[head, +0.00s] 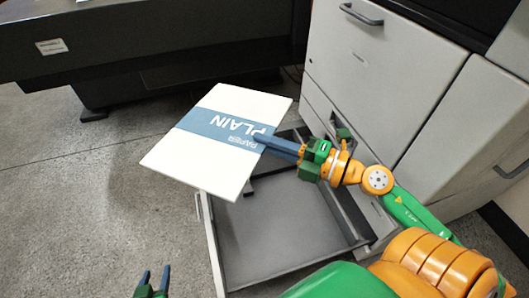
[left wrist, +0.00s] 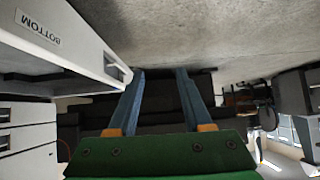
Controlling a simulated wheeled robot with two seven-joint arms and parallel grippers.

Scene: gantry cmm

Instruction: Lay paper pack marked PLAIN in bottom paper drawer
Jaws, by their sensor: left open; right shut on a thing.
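The white paper pack (head: 203,160) has a blue band marked PLAIN, upside down in the head view. My right gripper (head: 262,140) is shut on the pack's right edge and holds it over the far left part of the open paper drawer (head: 280,235). The pack overhangs the drawer's left side. The drawer's visible floor is bare; its far left part is hidden by the pack. My left gripper (head: 154,278) is open and empty, left of the drawer, low in the head view. The left wrist view shows its two fingers apart (left wrist: 160,90) and the drawer front labelled BOTTOM (left wrist: 50,35).
The pale grey machine cabinet (head: 375,75) with handled doors stands behind and right of the drawer. A dark bench-like unit (head: 190,45) stands at the back left. Speckled floor (head: 75,190) is clear at the left.

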